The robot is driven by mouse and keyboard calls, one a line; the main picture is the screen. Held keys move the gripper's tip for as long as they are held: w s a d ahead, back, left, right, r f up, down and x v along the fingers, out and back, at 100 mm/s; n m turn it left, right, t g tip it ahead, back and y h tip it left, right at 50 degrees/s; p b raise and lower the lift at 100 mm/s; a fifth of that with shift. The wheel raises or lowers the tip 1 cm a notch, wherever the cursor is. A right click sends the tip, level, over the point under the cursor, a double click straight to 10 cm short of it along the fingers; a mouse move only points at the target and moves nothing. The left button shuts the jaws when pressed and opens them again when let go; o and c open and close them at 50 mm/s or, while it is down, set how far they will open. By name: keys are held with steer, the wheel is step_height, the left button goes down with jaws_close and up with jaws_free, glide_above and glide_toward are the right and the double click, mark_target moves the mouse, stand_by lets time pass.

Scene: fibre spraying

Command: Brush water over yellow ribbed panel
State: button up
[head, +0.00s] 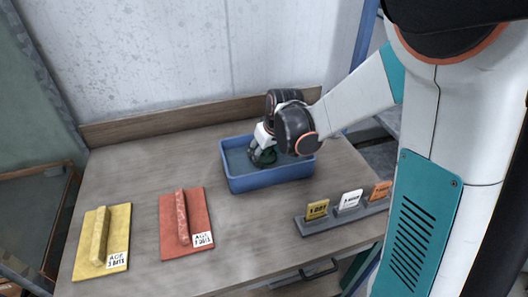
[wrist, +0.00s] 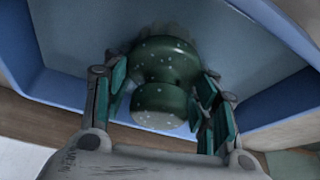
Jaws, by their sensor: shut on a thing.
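The yellow ribbed panel (head: 117,222) lies flat on the left of the table, with a raised rib along it and a white label reading "AGE 3 DAYS". My gripper (head: 264,148) is over the blue tray (head: 270,181) and reaches down inside its walls. In the wrist view my gripper (wrist: 160,105) is shut on a dark green, speckled, round-bodied brush (wrist: 160,104). The brush's lower end is over or in the tray's grey-blue interior, blurred there. I cannot tell how deep it sits. The brush is mostly hidden by my gripper in the head view (head: 262,157).
A red ribbed panel (head: 200,225) with a white label lies between the yellow panel and the tray. A grey rack (head: 340,218) with yellow, white and orange cards stands at the table's front right. A low wooden board (head: 170,118) runs along the back. Bare table lies between tray and panels.

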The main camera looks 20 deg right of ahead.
stand_by(0.4)
steer(key=shift+r+p, duration=4.45)
steer(key=shift+r, duration=1.65)
steer(key=shift+f, duration=0.1)
